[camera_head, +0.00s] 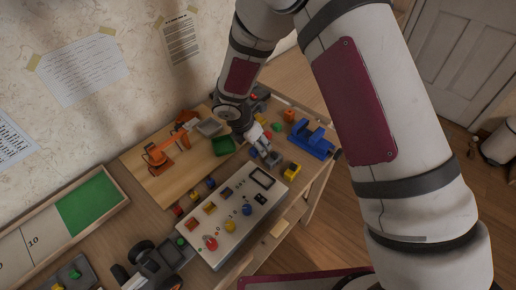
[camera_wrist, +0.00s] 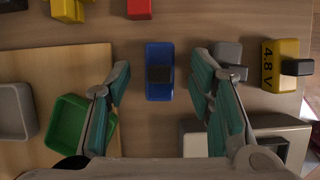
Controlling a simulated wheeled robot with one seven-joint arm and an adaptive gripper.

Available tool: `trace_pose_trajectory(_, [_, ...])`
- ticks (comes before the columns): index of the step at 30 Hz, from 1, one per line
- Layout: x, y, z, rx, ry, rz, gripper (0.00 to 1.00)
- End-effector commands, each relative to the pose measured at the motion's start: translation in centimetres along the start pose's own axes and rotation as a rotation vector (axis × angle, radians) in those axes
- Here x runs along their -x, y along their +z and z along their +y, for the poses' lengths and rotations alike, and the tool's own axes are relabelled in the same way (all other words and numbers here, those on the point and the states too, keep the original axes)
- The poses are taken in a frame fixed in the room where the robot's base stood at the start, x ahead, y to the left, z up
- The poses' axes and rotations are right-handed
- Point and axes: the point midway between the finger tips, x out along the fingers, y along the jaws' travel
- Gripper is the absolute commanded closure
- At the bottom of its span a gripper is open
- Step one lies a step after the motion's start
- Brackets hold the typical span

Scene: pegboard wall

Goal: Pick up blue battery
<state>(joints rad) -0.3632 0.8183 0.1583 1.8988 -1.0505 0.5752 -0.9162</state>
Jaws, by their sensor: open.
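The blue battery (camera_wrist: 159,92) is a blue block with a dark square terminal on it. In the wrist view it lies on the wooden table, in the gap between my fingertips and apart from both. My gripper (camera_wrist: 162,64) is open and empty, with one teal-padded finger on each side of it in the picture. In the head view my gripper (camera_head: 265,155) is low over the table, behind the panel box; I cannot make out the blue battery there.
A yellow battery marked 4.8 V (camera_wrist: 280,75) and a grey block (camera_wrist: 228,52) lie right of the blue battery. A red block (camera_wrist: 139,8) is above it. A green tray (camera_wrist: 67,125) is at left. The panel box (camera_head: 235,222) and blue vise (camera_head: 312,142) stand nearby.

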Motion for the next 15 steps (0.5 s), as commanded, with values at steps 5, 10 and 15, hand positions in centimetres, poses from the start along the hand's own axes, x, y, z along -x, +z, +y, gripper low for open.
trace_pose_trajectory(5, [-1.7, 0.0, 0.0, -0.001, 0.001, 0.000, 0.52])
trace_pose_trajectory(10, [-1.8, 0.0, 0.1, -0.001, 0.002, 0.000, 0.52])
trace_pose_trajectory(15, [-1.8, 0.0, 0.1, -0.001, 0.002, 0.000, 0.72])
